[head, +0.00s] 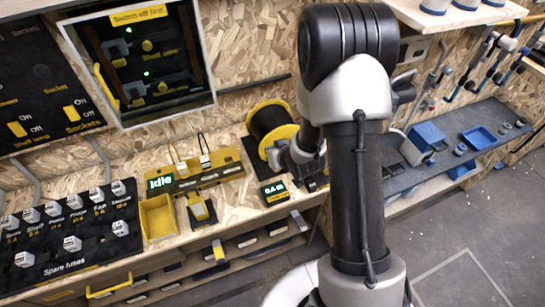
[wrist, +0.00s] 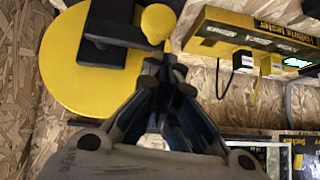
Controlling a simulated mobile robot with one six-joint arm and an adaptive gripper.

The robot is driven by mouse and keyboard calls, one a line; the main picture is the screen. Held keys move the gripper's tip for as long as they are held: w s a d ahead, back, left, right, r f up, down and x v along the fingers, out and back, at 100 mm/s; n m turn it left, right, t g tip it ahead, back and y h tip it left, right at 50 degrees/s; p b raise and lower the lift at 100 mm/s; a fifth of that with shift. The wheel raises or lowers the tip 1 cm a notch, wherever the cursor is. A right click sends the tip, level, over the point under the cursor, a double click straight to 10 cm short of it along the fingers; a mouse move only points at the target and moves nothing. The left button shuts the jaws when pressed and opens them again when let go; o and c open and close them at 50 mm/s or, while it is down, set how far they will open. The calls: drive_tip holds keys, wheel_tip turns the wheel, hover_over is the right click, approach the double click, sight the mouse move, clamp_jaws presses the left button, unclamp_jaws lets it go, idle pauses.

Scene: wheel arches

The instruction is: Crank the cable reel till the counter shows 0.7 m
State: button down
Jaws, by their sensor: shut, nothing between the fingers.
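The cable reel (head: 272,122) stands on the bench against the chipboard wall, with a black winding and a yellow flange. In the wrist view its yellow disc (wrist: 75,75) fills the upper left, with a black crank arm (wrist: 112,30) across it and a round yellow crank knob (wrist: 158,22). My gripper (wrist: 165,62) is shut and empty, its fingertips just below the knob; I cannot tell whether they touch it. In the head view my arm hides the crank and fingertips. The small counter (head: 274,190) in front of the reel shows green digits, too small to read surely.
A yellow tester (head: 205,174) with a green "Idle" display stands left of the reel. A yellow bin (head: 157,217) sits before it. A fuse board (head: 75,235) lies farther left. A glass-fronted switch cabinet (head: 145,60) hangs above. Blue trays (head: 480,137) lie on the right shelf.

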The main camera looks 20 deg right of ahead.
drive_tip(key=shift+a+f+b, duration=0.15)
drive_tip(key=shift+f+b, duration=0.1)
drive_tip(key=shift+b, duration=0.1)
drive_tip(key=shift+r, duration=0.1)
idle(0.4)
